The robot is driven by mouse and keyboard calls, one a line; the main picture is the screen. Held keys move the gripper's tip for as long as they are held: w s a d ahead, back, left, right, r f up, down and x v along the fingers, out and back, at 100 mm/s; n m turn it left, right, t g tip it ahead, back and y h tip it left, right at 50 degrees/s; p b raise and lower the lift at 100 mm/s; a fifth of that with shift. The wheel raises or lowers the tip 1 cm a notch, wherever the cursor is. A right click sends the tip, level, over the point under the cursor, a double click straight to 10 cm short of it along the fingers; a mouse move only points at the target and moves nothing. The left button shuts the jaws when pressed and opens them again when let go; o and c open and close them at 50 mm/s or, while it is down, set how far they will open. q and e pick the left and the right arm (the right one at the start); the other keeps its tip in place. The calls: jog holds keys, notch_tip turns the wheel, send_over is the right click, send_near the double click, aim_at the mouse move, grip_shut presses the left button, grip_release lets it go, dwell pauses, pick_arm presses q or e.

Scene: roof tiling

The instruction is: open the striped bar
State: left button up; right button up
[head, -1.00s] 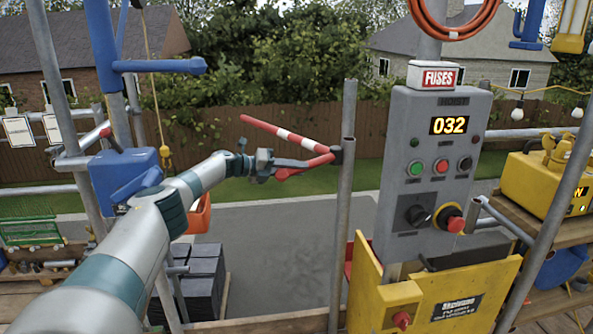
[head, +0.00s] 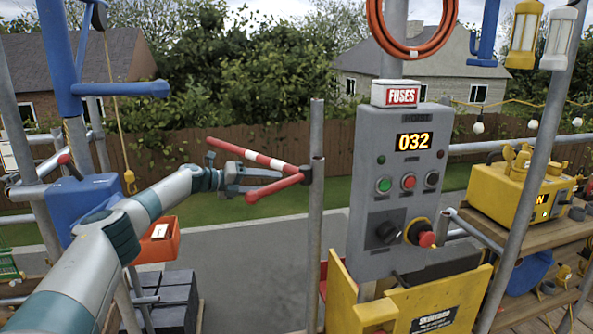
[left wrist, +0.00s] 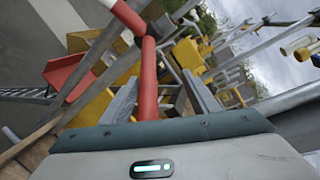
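The striped bar (head: 258,157), red and white, reaches left from a tall grey post (head: 316,200) and rises slightly to its free end. A plain red handle (head: 272,188) leaves the same dark bracket (head: 306,173) and runs lower left. My left gripper (head: 262,180) is at the handle, just below the striped bar. In the left wrist view the red handle (left wrist: 148,85) runs between the two grey fingers, which stand apart with gaps on both sides. Part of the striped bar (left wrist: 127,16) shows at the top there. My right gripper is not in view.
A grey control box (head: 400,200) with buttons, a red knob and a display reading 032 stands right of the post. A yellow panel (head: 440,300) is below it. An orange bin (head: 158,240) and dark stacked blocks (head: 172,300) lie below my left arm.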

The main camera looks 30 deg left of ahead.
pick_arm(q)
jog(key=d+r, duration=0.8)
jog(key=d, duration=0.3)
jog(key=shift+w+d, duration=0.2)
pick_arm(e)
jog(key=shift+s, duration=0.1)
pick_arm(q)
jog(key=shift+f, duration=0.1)
